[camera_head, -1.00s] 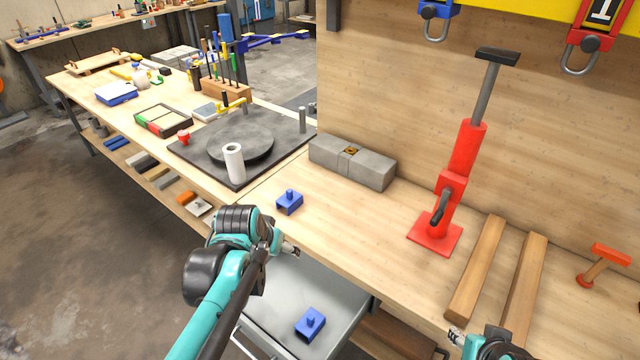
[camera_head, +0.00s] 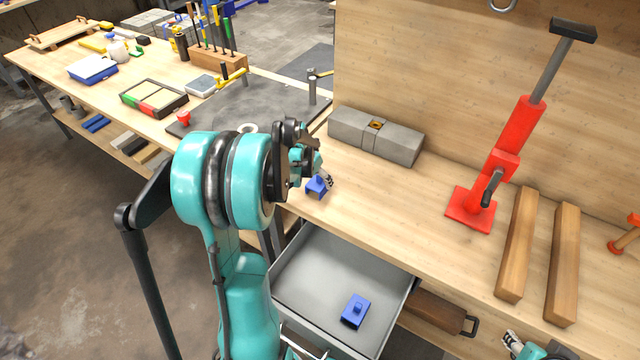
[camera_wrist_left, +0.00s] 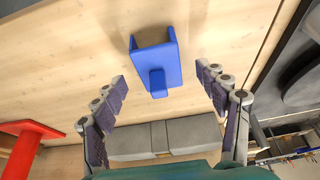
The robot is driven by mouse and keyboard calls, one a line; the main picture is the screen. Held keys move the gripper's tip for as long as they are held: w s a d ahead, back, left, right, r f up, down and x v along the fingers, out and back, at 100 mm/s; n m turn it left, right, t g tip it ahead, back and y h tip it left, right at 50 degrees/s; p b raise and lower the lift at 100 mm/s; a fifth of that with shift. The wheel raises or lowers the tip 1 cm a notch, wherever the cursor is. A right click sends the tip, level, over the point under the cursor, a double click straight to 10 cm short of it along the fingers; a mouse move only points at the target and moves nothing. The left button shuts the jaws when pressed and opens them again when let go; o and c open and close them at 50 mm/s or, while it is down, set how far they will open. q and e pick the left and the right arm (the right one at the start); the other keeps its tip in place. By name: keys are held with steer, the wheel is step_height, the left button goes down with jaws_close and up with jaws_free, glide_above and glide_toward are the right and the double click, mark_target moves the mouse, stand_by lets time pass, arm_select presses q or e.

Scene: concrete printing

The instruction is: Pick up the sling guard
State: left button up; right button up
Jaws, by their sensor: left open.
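A blue sling guard (camera_head: 317,187), a small block with a raised tab, sits on the wooden bench near its front edge. A second, like blue guard (camera_head: 355,310) lies in the open grey drawer. My left gripper (camera_head: 328,178) is at the bench guard and partly covers it. In the left wrist view the gripper (camera_wrist_left: 166,88) is open, and the blue guard (camera_wrist_left: 158,62) shows between and just beyond the fingertips, not gripped. My right gripper (camera_head: 513,342) shows only in part at the bottom right; its jaw state is unclear.
A grey concrete block (camera_head: 375,137) stands behind the bench guard. A red jack (camera_head: 495,170) and two wooden bars (camera_head: 518,243) are to the right. The open drawer (camera_head: 293,290) sticks out below the bench edge. Bench between block and jack is clear.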

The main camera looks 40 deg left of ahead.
mark_target(318, 180)
arm_select(q)
steer(key=b+x, duration=0.1)
steer(key=x, duration=0.3)
steer(key=shift+w+f+b, duration=0.1)
steer(key=shift+w+b, duration=0.1)
steer(key=shift+b, duration=0.15)
steer(key=shift+c, duration=0.6)
steer(key=c, duration=1.1)
steer(key=shift+c, duration=0.2)
